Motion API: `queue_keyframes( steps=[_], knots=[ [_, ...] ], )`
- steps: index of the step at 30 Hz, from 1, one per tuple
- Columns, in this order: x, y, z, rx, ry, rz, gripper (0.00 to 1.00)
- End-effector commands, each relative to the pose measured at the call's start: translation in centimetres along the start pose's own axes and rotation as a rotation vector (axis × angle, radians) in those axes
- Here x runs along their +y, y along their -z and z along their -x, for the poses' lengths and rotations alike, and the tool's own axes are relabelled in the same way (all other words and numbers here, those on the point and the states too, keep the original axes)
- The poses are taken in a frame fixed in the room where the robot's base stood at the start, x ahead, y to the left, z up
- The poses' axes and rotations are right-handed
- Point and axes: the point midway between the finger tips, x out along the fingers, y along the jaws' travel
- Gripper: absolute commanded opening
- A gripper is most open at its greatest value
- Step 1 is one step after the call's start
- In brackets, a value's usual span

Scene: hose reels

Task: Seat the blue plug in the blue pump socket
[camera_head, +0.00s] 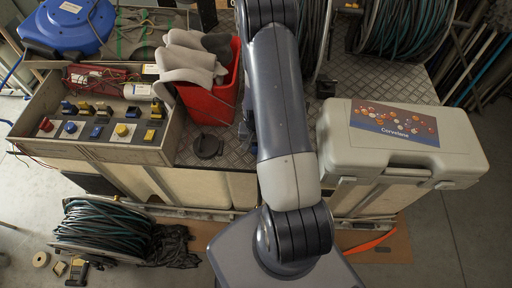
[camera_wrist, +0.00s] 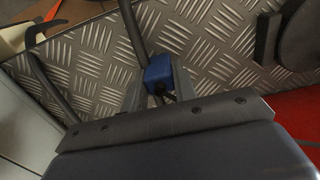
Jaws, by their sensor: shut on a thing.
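My gripper (camera_wrist: 158,92) shows in the wrist view, its jaws closed on a small blue plug (camera_wrist: 156,71). A dark hose (camera_wrist: 131,28) runs up from the plug to the top edge. Chequered metal plate lies behind the plug; whether the plug touches it, I cannot tell. In the head view my arm hides most of the gripper. A panel (camera_head: 85,152) at the left carries red, blue and yellow fittings, including a round blue one (camera_head: 71,127) and another blue one (camera_head: 96,132). I cannot tell which fitting, if any, is the blue pump socket.
A red bin (camera_head: 213,100) holding grey gloves (camera_head: 190,60) stands left of my arm. A black disc (camera_head: 207,146) lies on the metal deck. A pale case (camera_head: 385,145) stands on the right. Hose reels stand behind, and another reel (camera_head: 108,225) lies on the floor.

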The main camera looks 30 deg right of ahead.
Motion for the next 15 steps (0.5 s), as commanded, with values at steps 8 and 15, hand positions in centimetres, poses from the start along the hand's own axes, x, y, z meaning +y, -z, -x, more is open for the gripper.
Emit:
queue_keyframes(
  steps=[8,15],
  knots=[
    [0.0,0.1,0.6,0.001,0.000,0.000,0.00],
    [0.0,0.1,3.1,0.005,0.001,0.000,0.00]
  ],
)
